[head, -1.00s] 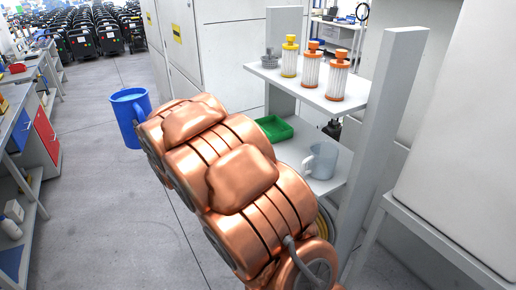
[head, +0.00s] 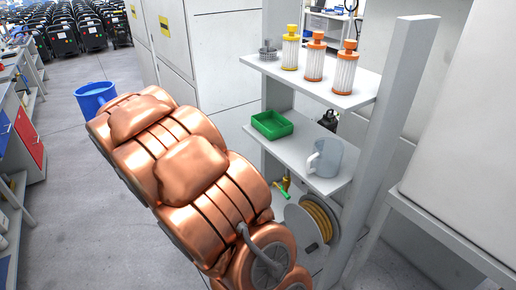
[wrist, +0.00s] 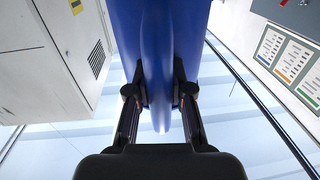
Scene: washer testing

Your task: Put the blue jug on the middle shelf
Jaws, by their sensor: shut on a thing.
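The blue jug (head: 95,97) shows at the upper left of the head view, beyond my copper-coloured arm, which hides its lower part. In the wrist view my gripper (wrist: 160,100) is shut on the blue jug (wrist: 165,30), with a finger on each side of its handle. My arm hides the gripper in the head view. The middle shelf (head: 290,150) is at right of centre, below the top shelf (head: 345,98). It bears a green tray (head: 272,124) at its left and a clear grey jug (head: 327,158) at its right. The blue jug is well left of the shelf.
The top shelf holds filter cartridges with yellow and orange caps (head: 314,58) and a small grey part (head: 267,50). A grey upright (head: 390,140) stands at the shelf's right. A hose reel (head: 312,225) is below. A bench (head: 22,140) stands far left. Bare shelf shows between tray and grey jug.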

